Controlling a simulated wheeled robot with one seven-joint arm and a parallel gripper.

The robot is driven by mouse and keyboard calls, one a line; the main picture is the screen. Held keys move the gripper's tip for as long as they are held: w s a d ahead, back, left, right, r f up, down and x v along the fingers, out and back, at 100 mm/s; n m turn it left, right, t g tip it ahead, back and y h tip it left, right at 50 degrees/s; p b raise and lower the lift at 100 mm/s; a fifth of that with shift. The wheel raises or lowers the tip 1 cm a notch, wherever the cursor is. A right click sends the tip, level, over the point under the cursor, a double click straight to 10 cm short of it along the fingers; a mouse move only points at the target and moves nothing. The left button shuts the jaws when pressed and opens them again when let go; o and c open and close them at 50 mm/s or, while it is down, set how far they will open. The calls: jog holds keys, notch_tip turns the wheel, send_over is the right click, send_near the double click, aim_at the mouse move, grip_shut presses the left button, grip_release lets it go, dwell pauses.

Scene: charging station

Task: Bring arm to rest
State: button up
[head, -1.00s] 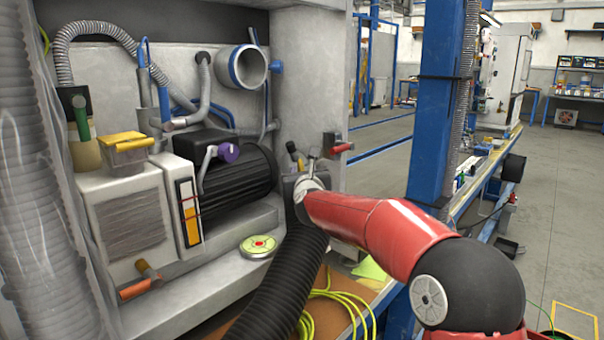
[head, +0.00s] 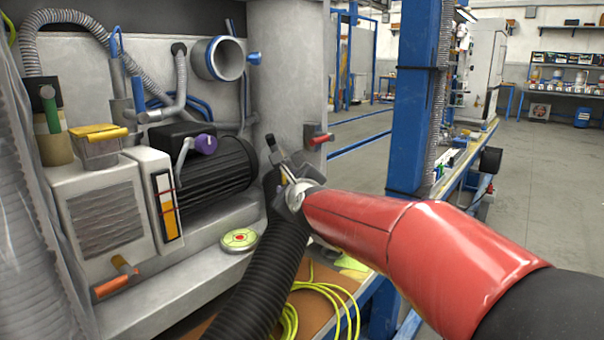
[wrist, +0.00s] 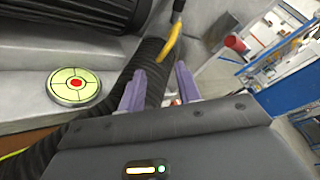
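My red arm (head: 380,225) reaches in from the lower right in the head view. My gripper (head: 277,160) is at its far end, in front of the grey column, seen small and partly hidden by the wrist. In the wrist view the two purple fingers of my gripper (wrist: 163,82) stand apart, with nothing seen held between them. The black ribbed hose (head: 262,275) passes below and behind the gripper; in the wrist view it (wrist: 140,72) runs behind the left finger, and I cannot tell whether they touch.
A round green target disc (head: 239,239) lies on the ledge left of the hose. A black motor (head: 222,172) and a grey box (head: 105,215) fill the left. A yellow cable (head: 330,290) lies on the bench. A blue post (head: 412,100) stands right of centre. Open floor lies beyond.

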jog(key=s+d+f+n+g+h, duration=0.1)
jog(key=s+d+f+n+g, duration=0.2)
jog(key=s+d+f+n, duration=0.2)
jog(key=s+d+f+n+g+h, duration=0.2)
jog(key=s+d+f+n, duration=0.4)
jog(key=s, duration=1.3)
jog(key=s+d+f+n+g+h, duration=0.1)
jog(key=s+d+f+n+g, duration=0.3)
jog(key=s+d+n, duration=0.4)
jog(key=s+f+n, duration=0.1)
jog(key=s+n, duration=0.3)
jog(key=shift+s+d+f+n+g+h, duration=0.2)
jog(key=shift+s+n+g+h, duration=0.1)
jog(key=shift+s+g, duration=0.1)
